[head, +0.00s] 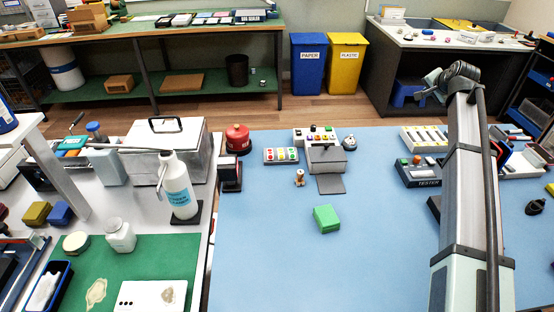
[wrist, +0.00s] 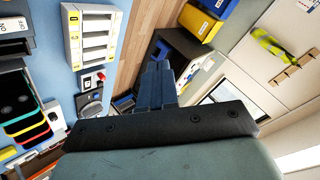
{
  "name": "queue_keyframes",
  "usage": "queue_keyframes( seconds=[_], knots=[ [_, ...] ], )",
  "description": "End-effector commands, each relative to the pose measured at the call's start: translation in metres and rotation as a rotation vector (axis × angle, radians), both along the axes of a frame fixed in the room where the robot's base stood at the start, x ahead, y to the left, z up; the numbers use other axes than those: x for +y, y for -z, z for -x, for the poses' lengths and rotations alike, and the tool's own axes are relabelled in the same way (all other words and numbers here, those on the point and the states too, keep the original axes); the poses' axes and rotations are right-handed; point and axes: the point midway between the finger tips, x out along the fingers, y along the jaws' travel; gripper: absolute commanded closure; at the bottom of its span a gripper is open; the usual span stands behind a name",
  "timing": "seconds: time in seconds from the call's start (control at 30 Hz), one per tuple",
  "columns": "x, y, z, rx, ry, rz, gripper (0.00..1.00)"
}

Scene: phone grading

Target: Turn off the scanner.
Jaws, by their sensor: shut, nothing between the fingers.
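No label reading "scanner" is legible. A grey hooded device (head: 326,160) with a flat dark plate in front stands at the back middle of the blue mat and may be the scanner; I cannot tell. Behind it is a pale panel with coloured buttons (head: 316,135). A dark box marked TESTER (head: 419,173) with buttons stands to the right. My gripper (head: 428,90) is raised at the end of my arm, above the right side and away from these devices. In the wrist view its dark fingers (wrist: 155,84) are together, with nothing between them. My arm hides part of the right side.
A green box (head: 326,218) lies mid-mat. A small multicoloured button pad (head: 281,155), a red round container (head: 238,139) and a copper-coloured spool (head: 299,178) are nearby. A drawer rack (head: 424,138) stands at the right. The front of the blue mat (head: 300,270) is clear.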

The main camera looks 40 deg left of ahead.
Motion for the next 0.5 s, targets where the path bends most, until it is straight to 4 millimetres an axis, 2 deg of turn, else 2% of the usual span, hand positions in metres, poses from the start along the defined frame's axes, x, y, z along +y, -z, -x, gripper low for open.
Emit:
queue_keyframes(
  seconds=[0.03,0.1,0.27,0.5],
  knots=[
    [0.019,0.005,0.01,0.021,-0.016,-0.016,1.0],
    [0.043,0.012,0.024,0.053,-0.033,-0.04,1.0],
    [0.096,0.027,0.057,0.128,-0.072,-0.092,1.0],
    [0.171,0.048,0.113,0.248,-0.129,-0.157,1.0]
  ],
)
